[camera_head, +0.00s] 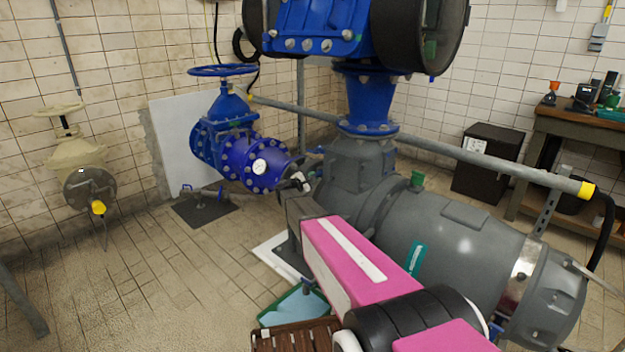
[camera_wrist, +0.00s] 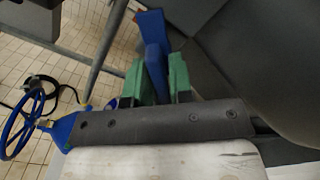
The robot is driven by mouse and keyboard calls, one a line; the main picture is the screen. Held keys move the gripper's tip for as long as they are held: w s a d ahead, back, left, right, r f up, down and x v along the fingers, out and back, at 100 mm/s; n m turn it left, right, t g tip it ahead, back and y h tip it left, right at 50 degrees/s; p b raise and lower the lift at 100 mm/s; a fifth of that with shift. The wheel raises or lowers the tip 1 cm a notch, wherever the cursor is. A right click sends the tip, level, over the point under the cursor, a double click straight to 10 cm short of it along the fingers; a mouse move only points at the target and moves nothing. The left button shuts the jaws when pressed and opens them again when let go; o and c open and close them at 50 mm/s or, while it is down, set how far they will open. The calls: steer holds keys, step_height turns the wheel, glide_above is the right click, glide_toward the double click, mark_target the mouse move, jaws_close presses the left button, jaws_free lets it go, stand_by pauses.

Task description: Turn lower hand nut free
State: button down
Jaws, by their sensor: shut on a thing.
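In the wrist view, my gripper (camera_wrist: 157,80) has two green finger pads, one on each side of a flat blue piece (camera_wrist: 153,40). The blue piece stands up between the pads and is gripped by them. It looks like a wing of the hand nut, but its lower end and any thread are hidden by the fingers and the dark gripper bar. In the head view, my pink arm reaches forward along the grey pump casing (camera_head: 435,232). My fingers and the nut cannot be made out there.
Grey casing fills the right of the wrist view, close to the fingers. A wooden slatted crate (camera_head: 297,337) lies low in front. Tiled floor at left is open.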

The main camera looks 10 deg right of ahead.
steer(key=n, duration=0.4)
steer(key=shift+n, duration=0.3)
steer(key=n, duration=0.4)
steer(key=shift+n, duration=0.4)
steer(key=c, duration=1.2)
jaws_free()
steer(key=shift+o, duration=0.2)
steer(key=shift+s+a, duration=0.1)
steer(key=v, duration=1)
steer(key=shift+s+a, duration=0.2)
steer(key=shift+a, duration=0.1)
